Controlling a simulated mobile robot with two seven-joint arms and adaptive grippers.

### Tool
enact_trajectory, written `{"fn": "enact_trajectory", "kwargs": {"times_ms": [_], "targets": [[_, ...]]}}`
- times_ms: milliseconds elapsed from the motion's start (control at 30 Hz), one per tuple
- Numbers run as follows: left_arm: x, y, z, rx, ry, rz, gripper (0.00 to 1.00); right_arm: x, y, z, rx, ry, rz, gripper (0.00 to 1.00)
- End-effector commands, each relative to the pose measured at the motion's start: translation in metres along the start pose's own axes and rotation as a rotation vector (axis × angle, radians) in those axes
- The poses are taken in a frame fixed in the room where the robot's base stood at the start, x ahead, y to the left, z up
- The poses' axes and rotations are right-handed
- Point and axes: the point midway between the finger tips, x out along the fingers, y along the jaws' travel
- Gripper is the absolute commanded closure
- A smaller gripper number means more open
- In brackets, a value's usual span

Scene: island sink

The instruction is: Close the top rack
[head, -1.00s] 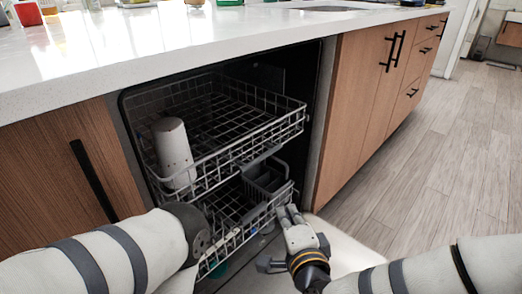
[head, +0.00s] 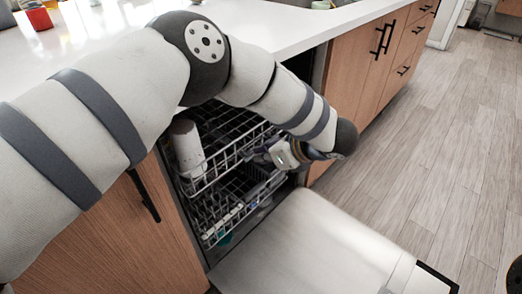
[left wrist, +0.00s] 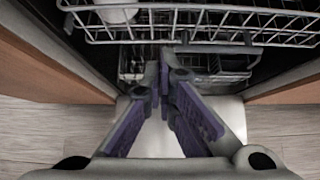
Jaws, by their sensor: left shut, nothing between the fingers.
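The top rack (head: 222,160) of the dishwasher is a wire rack, partly pulled out from under the counter. A white cylindrical cup (head: 186,148) stands in its left part. My left arm crosses in front and hides much of the rack's back and right. My left gripper (head: 262,154) is shut and empty at the rack's front right; I cannot tell whether it touches. In the left wrist view the rack's front wires (left wrist: 215,40) run across the top, by the shut fingertips (left wrist: 167,58). My right gripper is not in view.
The dishwasher door (head: 320,240) is folded down in front. The lower rack (head: 235,200) sits below the top rack. The white counter (head: 285,30) overhangs above, with wooden cabinets (head: 362,75) on both sides.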

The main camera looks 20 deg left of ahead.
Motion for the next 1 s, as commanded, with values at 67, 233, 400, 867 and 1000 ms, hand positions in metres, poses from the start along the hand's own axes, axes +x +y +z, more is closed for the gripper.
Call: {"fn": "enact_trajectory", "kwargs": {"times_ms": [67,233,400,867,1000], "targets": [[0.019,0.001,-0.002,0.003,-0.001,0.002,1.00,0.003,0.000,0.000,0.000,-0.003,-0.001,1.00],[0.057,0.001,-0.002,0.003,-0.001,0.002,1.00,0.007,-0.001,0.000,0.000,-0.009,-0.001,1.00],[0.078,0.000,0.017,0.001,-0.002,-0.001,1.00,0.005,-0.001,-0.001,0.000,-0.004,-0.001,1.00],[0.090,0.000,0.027,0.004,-0.001,-0.002,1.00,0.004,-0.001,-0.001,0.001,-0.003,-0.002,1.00],[0.095,0.002,0.033,0.002,-0.002,-0.001,1.00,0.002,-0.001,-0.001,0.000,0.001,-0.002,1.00]]}}
